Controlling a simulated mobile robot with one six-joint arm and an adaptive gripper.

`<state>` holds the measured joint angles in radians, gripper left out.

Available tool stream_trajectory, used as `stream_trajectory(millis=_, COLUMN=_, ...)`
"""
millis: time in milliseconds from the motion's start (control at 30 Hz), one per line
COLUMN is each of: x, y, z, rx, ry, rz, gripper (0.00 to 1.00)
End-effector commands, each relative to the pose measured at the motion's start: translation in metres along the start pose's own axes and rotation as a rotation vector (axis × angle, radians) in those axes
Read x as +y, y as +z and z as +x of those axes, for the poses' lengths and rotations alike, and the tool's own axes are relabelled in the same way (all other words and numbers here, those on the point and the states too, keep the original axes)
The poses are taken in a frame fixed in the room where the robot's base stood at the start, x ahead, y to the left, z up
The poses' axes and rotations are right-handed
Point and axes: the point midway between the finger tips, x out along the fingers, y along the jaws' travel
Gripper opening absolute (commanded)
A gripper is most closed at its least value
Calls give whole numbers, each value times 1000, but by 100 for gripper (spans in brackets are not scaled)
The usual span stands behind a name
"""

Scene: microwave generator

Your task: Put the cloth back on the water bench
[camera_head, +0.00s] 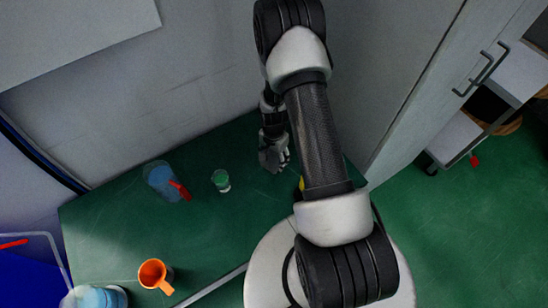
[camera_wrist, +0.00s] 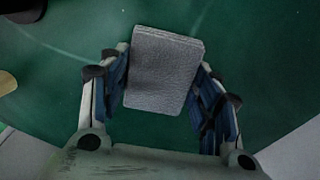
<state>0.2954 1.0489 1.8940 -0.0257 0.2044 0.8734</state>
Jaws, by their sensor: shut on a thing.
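My gripper (camera_head: 277,160) is over the back right part of the green bench top (camera_head: 110,225), partly behind my arm in the head view. In the wrist view my gripper (camera_wrist: 163,82) is shut on a grey, textured, folded cloth (camera_wrist: 165,70). The fingers press on its left and right sides. The cloth is above a green surface; I cannot tell whether it touches it. In the head view I cannot make out the cloth at the fingers.
A clear blue jug (camera_head: 160,178) with a red handle and a small green cup (camera_head: 221,180) stand left of my gripper. An orange mug (camera_head: 152,272) is at the front. A yellow thing (camera_head: 301,184) shows beside my arm. A grey cabinet (camera_head: 400,90) stands right. The bench's middle is clear.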

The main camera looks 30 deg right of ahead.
Motion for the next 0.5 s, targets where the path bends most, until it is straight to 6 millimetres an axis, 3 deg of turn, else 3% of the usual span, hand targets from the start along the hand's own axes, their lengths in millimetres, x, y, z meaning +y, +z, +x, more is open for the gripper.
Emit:
stream_trajectory(millis=300, x=0, y=0, z=3, rx=1, ry=-1, rz=0, gripper=35)
stream_trajectory(millis=333, x=0, y=0, z=3, rx=1, ry=-1, rz=0, gripper=58)
stream_trajectory(millis=500, x=0, y=0, z=2, rx=1, ry=-1, rz=0, gripper=70)
